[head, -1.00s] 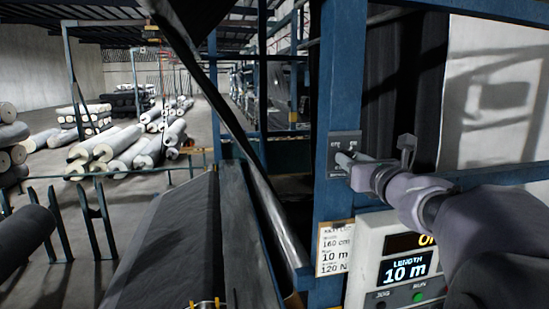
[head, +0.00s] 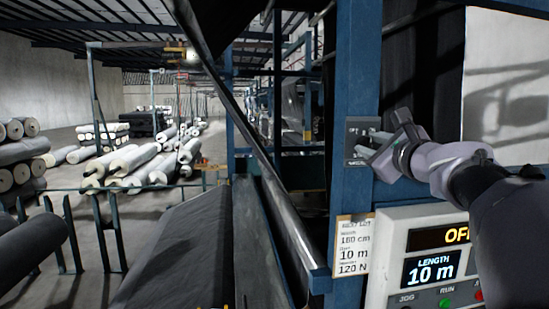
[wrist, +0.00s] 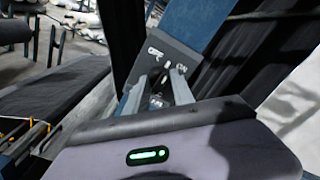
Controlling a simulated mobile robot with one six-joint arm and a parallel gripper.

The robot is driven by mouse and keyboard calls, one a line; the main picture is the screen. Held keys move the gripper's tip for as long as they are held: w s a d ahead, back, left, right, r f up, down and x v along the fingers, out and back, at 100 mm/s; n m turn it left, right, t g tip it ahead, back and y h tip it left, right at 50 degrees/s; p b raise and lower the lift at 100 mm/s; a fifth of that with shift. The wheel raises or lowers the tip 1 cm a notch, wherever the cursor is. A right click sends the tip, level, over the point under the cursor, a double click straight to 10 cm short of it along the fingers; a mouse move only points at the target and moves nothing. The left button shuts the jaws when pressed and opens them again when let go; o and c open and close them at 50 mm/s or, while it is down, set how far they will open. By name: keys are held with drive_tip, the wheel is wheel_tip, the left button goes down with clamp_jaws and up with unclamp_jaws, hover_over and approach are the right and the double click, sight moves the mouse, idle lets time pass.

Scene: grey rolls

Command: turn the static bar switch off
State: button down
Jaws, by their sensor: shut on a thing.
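The static bar switch is a small dark plate (head: 358,131) on the blue post in the head view. My gripper (head: 376,143) is at the plate from the right. In the wrist view my gripper (wrist: 160,78) has its fingers on either side of the toggle, shut on it. The fingers partly hide the plate in the head view, and the toggle's exact tilt is hard to tell.
A console (head: 435,262) below shows OFF and LENGTH 10 m, with buttons under it. A paper tag (head: 353,245) hangs on the blue post (head: 357,60). A slanted metal bar (head: 255,150) crosses left of the post. Grey rolls (head: 135,165) lie far left.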

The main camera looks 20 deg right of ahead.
drive_tip(key=n+b, duration=0.5)
drive_tip(key=shift+f, duration=0.15)
drive_tip(key=shift+r+n+b, duration=0.2)
drive_tip(key=shift+n+b, duration=1.35)
drive_tip(key=shift+n, duration=0.55)
drive_tip(key=shift+r, duration=0.1)
drive_tip(key=c, duration=1.4)
unclamp_jaws()
drive_tip(key=o, duration=0.3)
drive_tip(key=shift+w+d, duration=0.1)
drive_tip(key=shift+w, duration=0.05)
drive_tip(key=shift+f, duration=0.2)
